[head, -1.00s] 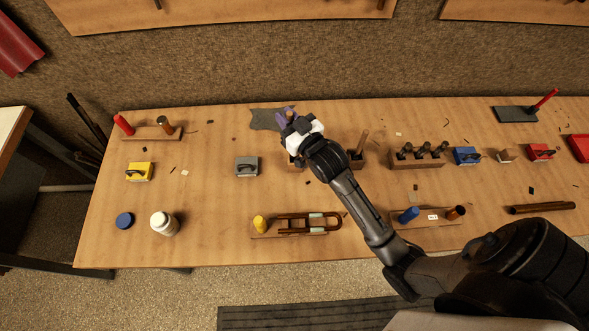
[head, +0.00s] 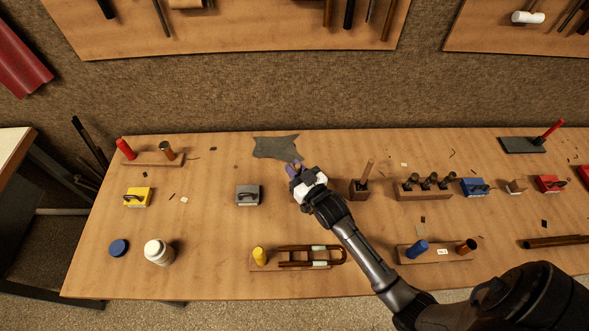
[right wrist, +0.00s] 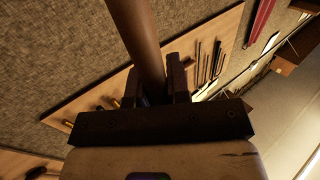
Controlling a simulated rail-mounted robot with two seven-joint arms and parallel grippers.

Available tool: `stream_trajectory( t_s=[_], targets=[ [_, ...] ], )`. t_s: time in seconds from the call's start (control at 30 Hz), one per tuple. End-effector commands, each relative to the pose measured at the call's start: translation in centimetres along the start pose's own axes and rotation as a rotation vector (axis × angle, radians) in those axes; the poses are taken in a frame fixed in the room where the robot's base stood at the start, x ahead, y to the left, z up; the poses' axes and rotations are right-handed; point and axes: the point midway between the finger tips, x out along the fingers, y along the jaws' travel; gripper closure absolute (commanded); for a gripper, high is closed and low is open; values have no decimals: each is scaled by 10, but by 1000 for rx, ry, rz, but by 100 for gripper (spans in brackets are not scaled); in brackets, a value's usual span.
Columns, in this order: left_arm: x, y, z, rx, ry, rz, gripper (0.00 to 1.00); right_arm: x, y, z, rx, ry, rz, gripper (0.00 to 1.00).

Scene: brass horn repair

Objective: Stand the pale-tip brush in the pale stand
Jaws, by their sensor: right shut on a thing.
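My right gripper (head: 295,172) is over the back middle of the table, just in front of the grey cloth. In the right wrist view, the gripper (right wrist: 165,88) is shut on a brown round handle (right wrist: 138,35), which runs up out of the top of the picture. The handle looks like a brush handle; its tip is out of sight, so I cannot tell whether it is pale. In the head view the held thing is hidden by the gripper. I cannot make out the pale stand; the arm covers the table there. My left gripper is not in view.
A wooden block (head: 357,191) with an upright handle stands just right of the gripper. A rack with several dark-topped tools (head: 424,190) is further right. The grey cloth (head: 274,147) lies behind, a grey box (head: 247,195) left. Bare table lies between box and gripper.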

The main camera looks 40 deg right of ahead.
Motion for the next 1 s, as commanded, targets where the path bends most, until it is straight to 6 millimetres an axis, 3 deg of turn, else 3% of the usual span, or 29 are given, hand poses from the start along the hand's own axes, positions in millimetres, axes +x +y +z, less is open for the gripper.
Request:
stream_trajectory(
  t_s=[0.4,0.43,0.67,1.0],
  targets=[
    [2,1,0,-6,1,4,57,0,0,6,0,0,0,100],
    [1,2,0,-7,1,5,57,0,0,5,0,0,0,80],
    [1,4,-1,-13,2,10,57,0,0,4,0,0,0,58],
    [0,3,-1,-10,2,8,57,-2,0,1,0,0,0,58]
  ],
)
